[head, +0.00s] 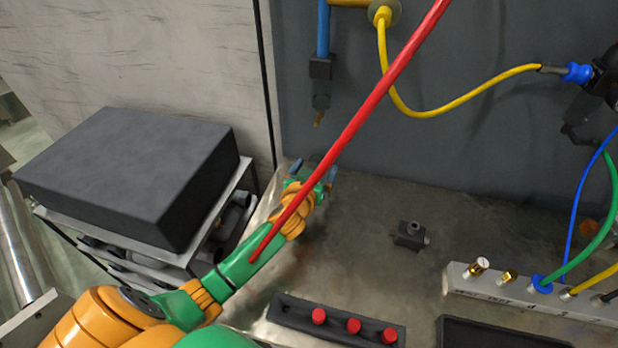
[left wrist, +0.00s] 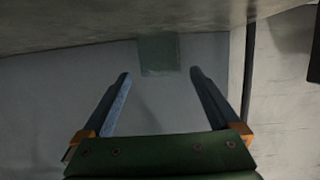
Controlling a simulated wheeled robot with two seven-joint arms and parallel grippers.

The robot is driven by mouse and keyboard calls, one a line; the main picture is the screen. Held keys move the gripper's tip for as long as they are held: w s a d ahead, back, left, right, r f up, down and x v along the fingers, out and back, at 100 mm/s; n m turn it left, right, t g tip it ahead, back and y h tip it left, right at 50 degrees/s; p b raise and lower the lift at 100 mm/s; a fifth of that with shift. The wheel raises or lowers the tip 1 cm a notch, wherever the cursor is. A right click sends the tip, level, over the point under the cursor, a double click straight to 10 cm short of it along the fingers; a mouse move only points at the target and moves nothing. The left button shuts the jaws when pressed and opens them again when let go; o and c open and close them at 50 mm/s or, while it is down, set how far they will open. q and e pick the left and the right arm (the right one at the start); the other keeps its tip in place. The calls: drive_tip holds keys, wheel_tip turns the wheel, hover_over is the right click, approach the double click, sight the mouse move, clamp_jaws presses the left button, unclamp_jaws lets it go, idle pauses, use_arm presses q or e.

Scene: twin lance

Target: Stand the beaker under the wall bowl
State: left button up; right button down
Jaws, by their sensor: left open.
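My left gripper (head: 322,172) reaches to the table's back edge by the wall, its fingers partly hidden behind the red rod. In the left wrist view the gripper (left wrist: 160,72) is open, with nothing between its fingers. A pale green, see-through shape, which looks like the beaker (left wrist: 158,54), shows just beyond the fingertips, roughly centred. I cannot tell how far off it is. I cannot make out the beaker in the head view. No wall bowl is clearly recognisable in either view. My right gripper is not in view.
A red rod (head: 350,130) crosses the head view in front of my left arm. A dark box (head: 125,165) sits on a rack at left. A blue pipe with a tap (head: 320,68) hangs on the wall. A holder with red knobs (head: 290,310) and a small dark block (head: 410,235) occupy the table.

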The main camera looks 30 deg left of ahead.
use_arm(q)
drive_tip(key=v, duration=0.9)
drive_tip(key=shift+s+r, duration=0.15)
drive_tip(key=shift+s, duration=0.05)
